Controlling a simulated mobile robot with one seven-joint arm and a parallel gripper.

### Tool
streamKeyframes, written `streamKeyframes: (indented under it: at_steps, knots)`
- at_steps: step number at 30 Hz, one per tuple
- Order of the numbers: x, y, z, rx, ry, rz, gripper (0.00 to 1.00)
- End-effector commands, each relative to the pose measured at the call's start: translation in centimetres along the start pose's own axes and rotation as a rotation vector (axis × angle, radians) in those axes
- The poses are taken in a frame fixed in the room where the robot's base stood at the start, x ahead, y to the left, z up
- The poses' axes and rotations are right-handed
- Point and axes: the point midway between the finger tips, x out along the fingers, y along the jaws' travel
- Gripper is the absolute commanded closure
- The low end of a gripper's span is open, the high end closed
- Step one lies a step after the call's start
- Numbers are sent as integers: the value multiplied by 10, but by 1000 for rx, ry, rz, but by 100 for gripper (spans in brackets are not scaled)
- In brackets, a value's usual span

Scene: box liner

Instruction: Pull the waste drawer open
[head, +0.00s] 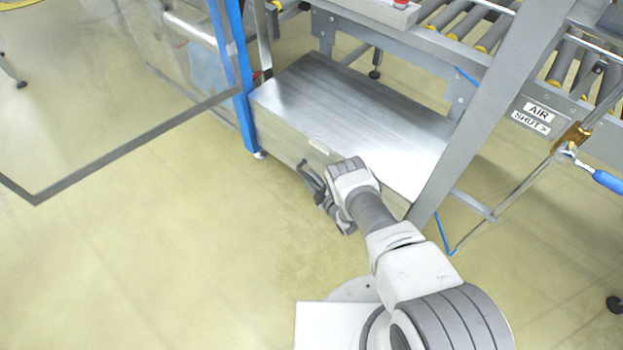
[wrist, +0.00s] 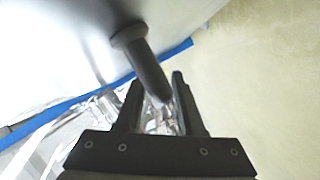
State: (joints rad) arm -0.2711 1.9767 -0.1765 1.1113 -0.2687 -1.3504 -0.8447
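The waste drawer (head: 285,142) is a low metal box under the conveyor, with its front face toward my arm. In the head view my gripper (head: 318,188) is at this front face, and it hides most of the handle. In the wrist view a dark round handle (wrist: 142,58) stands out from the bright metal face. The fingers of my gripper (wrist: 159,84) are apart, one on each side of the handle's end. A narrow gap shows beside the handle, so the fingers do not look clamped on it.
A blue post (head: 240,85) and a clear swung-out panel (head: 130,140) stand left of the drawer. A grey slanted frame bar (head: 490,115) and a blue-handled air valve (head: 606,181) are at the right. The floor (head: 190,240) in front of the drawer is clear.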

Motion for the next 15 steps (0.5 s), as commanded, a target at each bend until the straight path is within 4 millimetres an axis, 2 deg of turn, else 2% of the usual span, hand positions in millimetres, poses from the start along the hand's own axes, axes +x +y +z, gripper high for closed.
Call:
streamKeyframes:
  at_steps: [1,5,6,15]
  knots:
    - [0,0,0,0,0,0,74]
    - [0,0,0,0,0,0,97]
    - [0,0,0,0,0,0,100]
    - [0,0,0,0,0,0,100]
